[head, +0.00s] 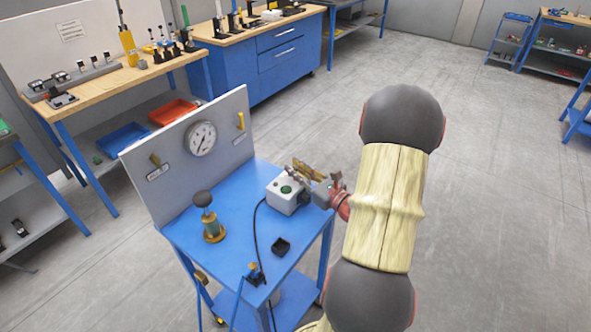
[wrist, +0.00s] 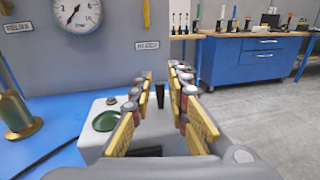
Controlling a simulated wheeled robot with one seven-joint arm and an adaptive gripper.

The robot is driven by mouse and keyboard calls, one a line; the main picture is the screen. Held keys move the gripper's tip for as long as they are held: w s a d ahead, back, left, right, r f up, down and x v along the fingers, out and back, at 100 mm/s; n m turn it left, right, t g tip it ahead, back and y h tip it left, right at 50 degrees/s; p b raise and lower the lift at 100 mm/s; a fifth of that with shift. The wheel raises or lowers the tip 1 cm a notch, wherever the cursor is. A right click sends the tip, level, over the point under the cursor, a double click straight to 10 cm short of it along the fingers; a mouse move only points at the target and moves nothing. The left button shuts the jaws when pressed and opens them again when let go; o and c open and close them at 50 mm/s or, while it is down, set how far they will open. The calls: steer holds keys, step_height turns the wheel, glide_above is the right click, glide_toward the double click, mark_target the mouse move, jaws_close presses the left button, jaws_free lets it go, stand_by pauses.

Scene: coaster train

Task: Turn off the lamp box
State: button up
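The lamp box (head: 284,203) is a pale grey box on the blue cart top, near its right back corner. A green lamp (head: 286,190) sits on its top face, and the same green lamp (wrist: 105,121) shows at lower left in the wrist view. My gripper (head: 307,171) is over the right side of the box, its yellow-padded fingers pointing towards the upright panel. In the wrist view my gripper (wrist: 160,84) is open, with a dark upright piece (wrist: 160,95) seen between the fingers. I cannot tell whether they touch it. The box's right side is partly hidden.
A black cable runs from the box.

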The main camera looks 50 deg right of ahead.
jaws_close()
steer(key=p, duration=0.1)
steer(key=g+p, duration=0.1)
steer(key=p, duration=0.1)
steer(key=shift+w+r, duration=0.2)
steer(key=shift+r, duration=0.15)
steer(key=p, duration=0.1)
steer(key=g+p, duration=0.1)
steer(key=p, duration=0.1)
steer(key=shift+w+g, duration=0.25)
steer(key=shift+g, duration=0.05)
steer(key=shift+w+f+n+g+p, duration=0.1)
steer(key=shift+f+n+g+p, duration=0.2)
steer(key=shift+f+g+p, duration=0.25)
steer(key=shift+r, duration=0.1)
steer(key=shift+o, duration=1.4)
jaws_free()
